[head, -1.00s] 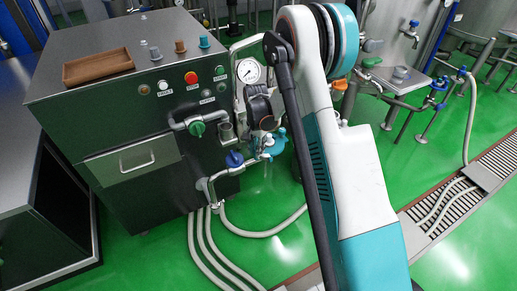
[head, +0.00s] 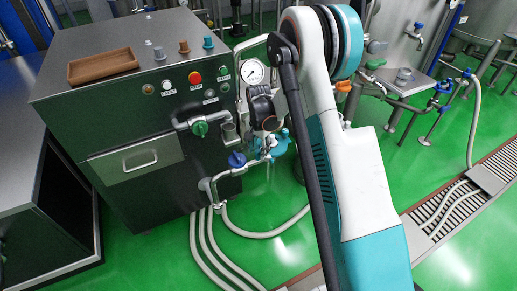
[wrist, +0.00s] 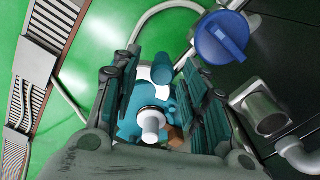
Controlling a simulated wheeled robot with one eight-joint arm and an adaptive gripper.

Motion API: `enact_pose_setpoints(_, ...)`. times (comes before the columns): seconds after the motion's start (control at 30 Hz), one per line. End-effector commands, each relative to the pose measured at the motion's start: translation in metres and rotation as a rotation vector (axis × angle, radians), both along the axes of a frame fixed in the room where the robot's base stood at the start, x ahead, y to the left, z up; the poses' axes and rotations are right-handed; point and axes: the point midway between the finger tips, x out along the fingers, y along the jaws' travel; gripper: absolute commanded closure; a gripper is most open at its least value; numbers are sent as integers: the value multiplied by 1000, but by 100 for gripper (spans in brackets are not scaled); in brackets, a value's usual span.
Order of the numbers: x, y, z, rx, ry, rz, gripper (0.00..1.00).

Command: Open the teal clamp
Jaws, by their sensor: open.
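The teal clamp (wrist: 134,122) lies between the two dark fingers of my gripper (wrist: 160,75) in the wrist view. A teal handle (wrist: 161,70) with a rounded end stands up from it, and a white pipe end shows in front. The fingers are apart, one on each side; I cannot tell whether either touches it. In the head view the teal clamp (head: 281,142) shows small at the pipework beside the cabinet, just below my gripper (head: 268,129). My arm and gripper hide part of that pipework.
A blue valve knob (wrist: 221,40) sits close to the right finger; it also shows in the head view (head: 237,160). A steel pipe elbow (wrist: 264,110) is at the right. The dark control cabinet (head: 130,100) stands left. Hoses and a drain grate (head: 455,200) cross the green floor.

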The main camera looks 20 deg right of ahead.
Motion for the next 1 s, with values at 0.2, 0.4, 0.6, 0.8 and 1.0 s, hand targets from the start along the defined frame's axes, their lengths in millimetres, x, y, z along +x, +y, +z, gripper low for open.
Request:
enact_pose_setpoints(0.2, 0, 0, 22, 0, 0, 0, 59)
enact_pose_setpoints(0.4, 0, 0, 63, 0, 0, 0, 59)
enact_pose_setpoints(0.6, 0, 0, 98, 0, 0, 0, 59)
enact_pose_setpoints(0.8, 0, 0, 117, 0, 0, 0, 59)
enact_pose_setpoints(1.0, 0, 0, 120, 0, 0, 0, 59)
